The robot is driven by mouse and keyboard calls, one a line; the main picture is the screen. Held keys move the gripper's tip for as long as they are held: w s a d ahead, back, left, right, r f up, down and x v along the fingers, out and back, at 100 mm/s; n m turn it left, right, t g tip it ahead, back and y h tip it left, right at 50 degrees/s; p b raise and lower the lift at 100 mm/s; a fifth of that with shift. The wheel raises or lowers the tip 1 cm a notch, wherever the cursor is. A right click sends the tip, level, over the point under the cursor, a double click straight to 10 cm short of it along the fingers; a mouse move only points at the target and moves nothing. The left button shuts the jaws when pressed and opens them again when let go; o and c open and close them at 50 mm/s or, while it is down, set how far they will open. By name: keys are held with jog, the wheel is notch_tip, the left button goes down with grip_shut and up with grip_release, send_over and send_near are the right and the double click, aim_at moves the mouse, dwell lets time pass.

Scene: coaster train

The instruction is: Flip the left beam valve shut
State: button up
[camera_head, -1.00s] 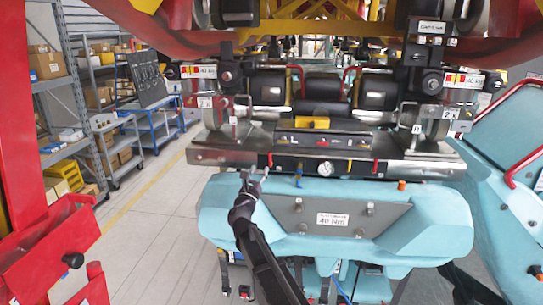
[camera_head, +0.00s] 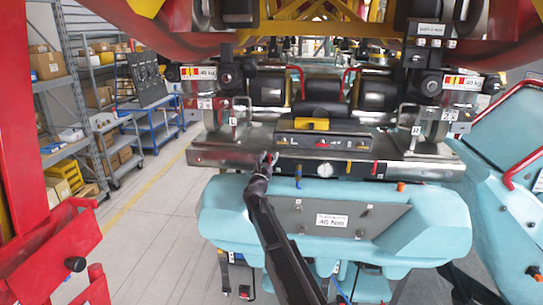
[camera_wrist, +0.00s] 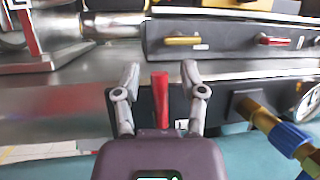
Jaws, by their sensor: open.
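The left beam valve has a red handle (camera_wrist: 160,98) that stands upright in front of a dark plate in the wrist view. In the head view its handle (camera_head: 272,158) is mostly hidden by my gripper (camera_head: 263,162), at the left part of the steel beam (camera_head: 225,157). My gripper (camera_wrist: 160,68) is open, with one finger on each side of the red handle. Gaps show between the handle and both fingers. The handle's lower end is hidden behind the gripper body.
Right of the handle are a brass fitting with a blue valve (camera_wrist: 288,137) and a pressure gauge (camera_head: 325,170). Above is a panel with a yellow lever (camera_wrist: 182,40) and a red lever (camera_wrist: 270,40). A teal housing (camera_head: 430,220) lies below the beam. Open floor (camera_head: 150,240) is at left.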

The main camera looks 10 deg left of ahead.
grip_shut()
jog(key=shift+d+m+h, duration=0.1)
jog(key=shift+m+h, duration=0.3)
jog(key=shift+m, duration=0.2)
grip_release()
dwell(0.4)
